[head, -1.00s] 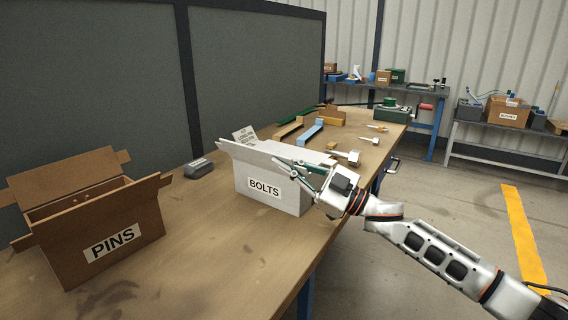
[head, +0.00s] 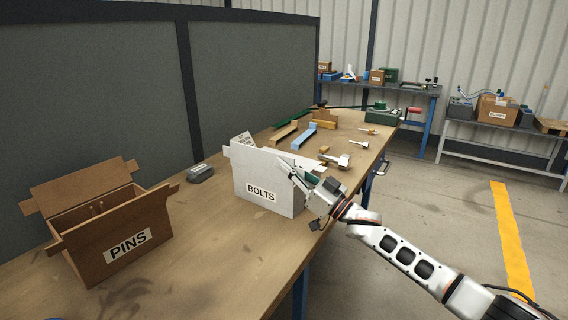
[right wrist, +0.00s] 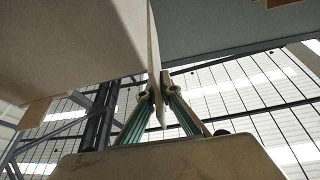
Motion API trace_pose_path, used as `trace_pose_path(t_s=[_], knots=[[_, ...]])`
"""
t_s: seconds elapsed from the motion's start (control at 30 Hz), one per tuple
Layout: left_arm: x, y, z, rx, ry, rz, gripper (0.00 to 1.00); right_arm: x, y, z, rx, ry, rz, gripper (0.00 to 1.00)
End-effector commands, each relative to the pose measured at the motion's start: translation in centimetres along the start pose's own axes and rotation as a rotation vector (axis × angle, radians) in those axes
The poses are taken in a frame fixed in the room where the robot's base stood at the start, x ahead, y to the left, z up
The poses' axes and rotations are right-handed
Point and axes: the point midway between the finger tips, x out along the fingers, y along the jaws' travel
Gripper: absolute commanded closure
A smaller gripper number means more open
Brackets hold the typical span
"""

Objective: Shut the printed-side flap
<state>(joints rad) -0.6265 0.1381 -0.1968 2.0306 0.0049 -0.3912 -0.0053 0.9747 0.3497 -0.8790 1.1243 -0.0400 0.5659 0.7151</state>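The white BOLTS box (head: 279,201) stands on the workbench, its printed label on the near face. The flap above that face, the printed-side flap (head: 262,162), stands about upright, in line with the face. My right gripper (head: 287,170) is at the flap's right part. In the right wrist view its fingertips (right wrist: 155,93) sit close together on either side of a thin pale panel, which looks pinched between them. A card or flap with printed text (head: 243,140) rises behind the box's left end. The box's inside is hidden. My left gripper is out of view.
An open brown PINS box (head: 148,226) stands at the left with flaps spread. A small grey block (head: 200,173) lies between the boxes. Metal parts and coloured brackets (head: 304,136) lie farther along the bench (head: 225,250). A dark panel (head: 95,95) closes the back.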

Motion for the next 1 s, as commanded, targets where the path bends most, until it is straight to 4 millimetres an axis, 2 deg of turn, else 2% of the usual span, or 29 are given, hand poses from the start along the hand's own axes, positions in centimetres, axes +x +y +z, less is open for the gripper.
trace_pose_path(t_s=[0.53,0.57,0.6,0.63,1.0], knots=[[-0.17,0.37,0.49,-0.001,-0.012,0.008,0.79,-0.08,0.23,0.13,0.033,-0.001,0.014,1.00],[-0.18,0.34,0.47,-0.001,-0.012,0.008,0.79,-0.08,0.23,0.13,0.033,-0.001,0.014,0.94],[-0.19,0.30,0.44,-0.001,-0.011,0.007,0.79,-0.08,0.23,0.13,0.032,-0.001,0.014,0.83],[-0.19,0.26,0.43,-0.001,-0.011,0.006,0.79,-0.08,0.23,0.12,0.032,-0.001,0.014,0.79],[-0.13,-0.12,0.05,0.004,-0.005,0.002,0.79,-0.25,0.23,0.05,0.031,0.000,0.013,0.79]])
